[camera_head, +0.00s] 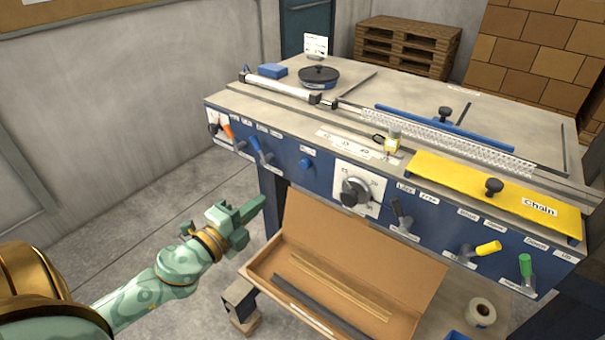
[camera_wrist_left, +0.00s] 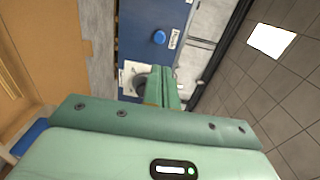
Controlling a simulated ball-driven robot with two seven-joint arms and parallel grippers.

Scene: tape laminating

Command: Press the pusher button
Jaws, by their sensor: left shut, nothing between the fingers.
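The blue round button (camera_head: 306,163) sits on the blue front panel (camera_head: 285,152) of the machine, left of the white dial plate. A small label is beside it, too small to read. The button also shows in the left wrist view (camera_wrist_left: 159,37), near the top, beyond my fingertips. My left gripper (camera_head: 260,203) is shut and empty. It is in front of the machine, lower and to the left of the button, apart from it. In the wrist view its closed fingers (camera_wrist_left: 163,82) partly cover the dial (camera_wrist_left: 138,80). My right gripper is not in view.
Levers with orange and blue handles (camera_head: 260,150) stick out left of the button. The dial (camera_head: 354,192) and a dark lever (camera_head: 401,215) are to its right. An open cardboard box (camera_head: 350,250) is below the panel. The floor on the left is clear.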

